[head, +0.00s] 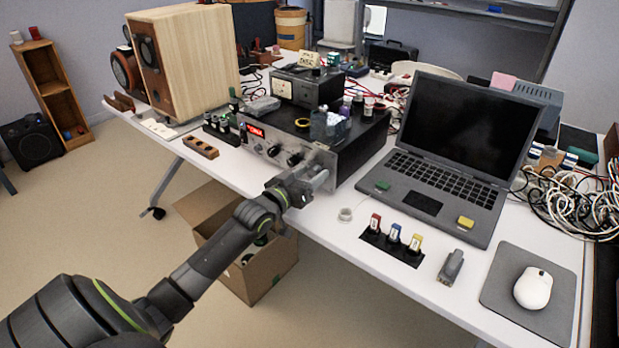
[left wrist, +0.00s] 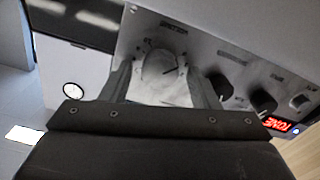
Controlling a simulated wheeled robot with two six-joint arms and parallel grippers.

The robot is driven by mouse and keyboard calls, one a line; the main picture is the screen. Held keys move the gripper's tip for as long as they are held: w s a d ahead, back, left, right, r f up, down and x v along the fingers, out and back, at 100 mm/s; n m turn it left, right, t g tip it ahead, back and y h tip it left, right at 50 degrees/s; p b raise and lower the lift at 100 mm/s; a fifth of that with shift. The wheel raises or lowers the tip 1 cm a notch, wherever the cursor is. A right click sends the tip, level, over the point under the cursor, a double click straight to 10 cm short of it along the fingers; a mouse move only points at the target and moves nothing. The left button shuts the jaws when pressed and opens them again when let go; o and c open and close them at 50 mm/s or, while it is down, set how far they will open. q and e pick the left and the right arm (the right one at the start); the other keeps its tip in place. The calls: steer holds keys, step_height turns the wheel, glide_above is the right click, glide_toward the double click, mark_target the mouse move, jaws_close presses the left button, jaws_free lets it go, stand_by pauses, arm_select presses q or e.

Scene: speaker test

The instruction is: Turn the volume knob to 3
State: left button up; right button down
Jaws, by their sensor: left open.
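The amplifier (head: 330,160) is a dark box with a silver front panel and a red lit display (head: 255,130), standing on the white table. In the left wrist view its large silver volume knob (left wrist: 157,66) shows with a dark pointer line, inside a ring of marks too small to read. My left gripper (head: 318,180) is at the right part of the panel and hides this knob in the head view. In the left wrist view my left gripper (left wrist: 162,84) is open, one finger on each side of the knob; I cannot tell whether they touch it. My right gripper is not in view.
Smaller black knobs (left wrist: 218,84) sit beside the volume knob on the panel. An open laptop (head: 440,170) stands right of the amplifier. A cardboard box (head: 270,270) stands below the table edge.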

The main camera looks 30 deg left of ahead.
arm_select(q)
steer(key=shift+w, duration=0.1)
steer(key=c, duration=1)
steer(key=shift+o, duration=0.2)
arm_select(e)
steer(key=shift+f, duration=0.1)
